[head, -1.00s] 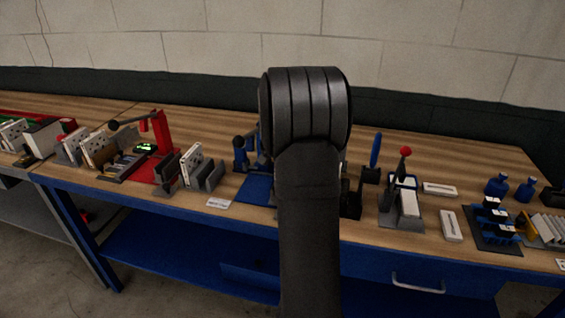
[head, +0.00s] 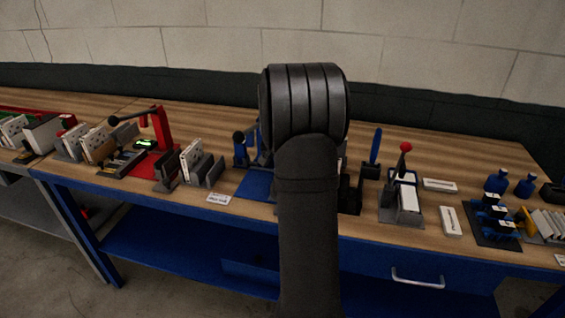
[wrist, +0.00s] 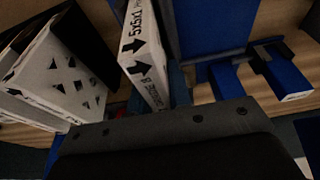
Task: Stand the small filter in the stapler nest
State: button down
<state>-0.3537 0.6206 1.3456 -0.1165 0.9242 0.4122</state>
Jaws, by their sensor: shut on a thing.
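A white small filter (wrist: 146,55), its edge printed "5x5x1" with black arrows, stands out from my gripper (wrist: 158,103) in the wrist view. My gripper is shut on it; the dark gripper body hides its near end, and the fingertips are hard to make out. Blue fixture parts that appear to be the stapler nest (wrist: 225,82) lie just right of the filter, apart from it in the picture. In the head view my arm hides the gripper and the held filter. A blue stapler-like fixture (head: 240,150) with a blue plate (head: 256,184) shows left of my arm.
White filters with triangular cutouts (wrist: 68,82) stand close on the left in the wrist view. In the head view, filters stand in a grey rack (head: 211,171) beside a red press (head: 160,128). A grey fixture with a red knob (head: 404,148) stands right of my arm.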

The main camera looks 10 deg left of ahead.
jog(key=shift+f, duration=0.1)
jog(key=c, duration=1.3)
grip_release()
jog(key=shift+o, duration=0.2)
jog(key=v, duration=1.7)
jog(key=shift+r, duration=0.25)
jog(key=shift+f, duration=0.1)
jog(key=x, duration=1.7)
jog(key=shift+f, duration=0.2)
jog(key=shift+r, duration=0.1)
